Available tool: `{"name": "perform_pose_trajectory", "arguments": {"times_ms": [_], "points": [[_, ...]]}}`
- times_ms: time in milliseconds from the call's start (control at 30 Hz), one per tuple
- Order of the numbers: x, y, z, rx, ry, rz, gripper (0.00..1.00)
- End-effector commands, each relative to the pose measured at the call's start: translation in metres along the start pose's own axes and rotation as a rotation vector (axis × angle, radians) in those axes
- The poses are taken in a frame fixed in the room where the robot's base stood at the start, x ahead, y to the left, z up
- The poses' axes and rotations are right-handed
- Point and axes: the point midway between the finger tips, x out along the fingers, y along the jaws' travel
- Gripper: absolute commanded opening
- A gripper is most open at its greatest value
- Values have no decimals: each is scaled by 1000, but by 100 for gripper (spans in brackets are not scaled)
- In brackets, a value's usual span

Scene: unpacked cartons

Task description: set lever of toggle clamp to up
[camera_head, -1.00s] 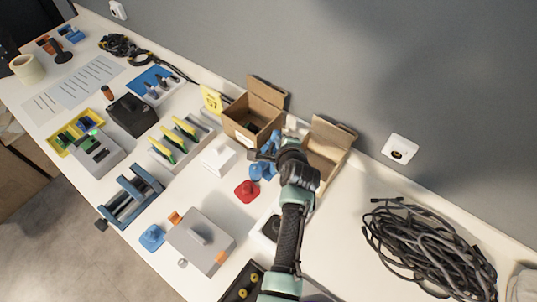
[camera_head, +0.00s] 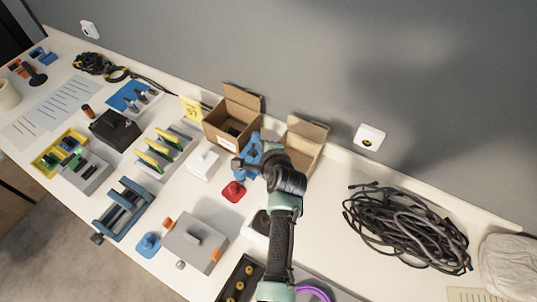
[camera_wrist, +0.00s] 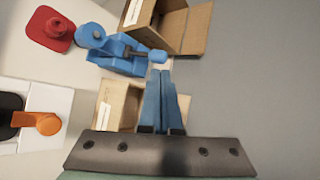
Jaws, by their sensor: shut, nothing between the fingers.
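What looks like the toggle clamp (camera_wrist: 118,52) is blue, with a rounded upper part and a dark rod ending in a blue tip (camera_wrist: 157,53). In the wrist view the rod points right, toward my fingertips; I cannot tell surely which part is the lever. In the head view the blue clamp (camera_head: 250,158) stands in front of the cardboard boxes, partly hidden by my arm. My gripper (camera_wrist: 160,73) is shut and empty, its blue fingers together. Its tips appear just below the blue tip in the wrist view; contact cannot be told.
Open cardboard boxes (camera_head: 222,128) stand behind the clamp by the wall. A red piece (camera_head: 233,191) and a white block (camera_head: 204,165) sit nearby. A white base with an orange-and-black part (camera_wrist: 36,122) lies left in the wrist view. Black cables (camera_head: 405,228) lie at the right.

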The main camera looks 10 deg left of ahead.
Motion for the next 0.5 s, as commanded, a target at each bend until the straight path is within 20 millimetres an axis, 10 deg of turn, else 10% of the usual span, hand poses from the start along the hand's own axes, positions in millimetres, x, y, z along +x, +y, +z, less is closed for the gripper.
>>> {"name": "perform_pose_trajectory", "arguments": {"times_ms": [500], "points": [[-77, -5, -2, 1, 1, -1, 0]]}}
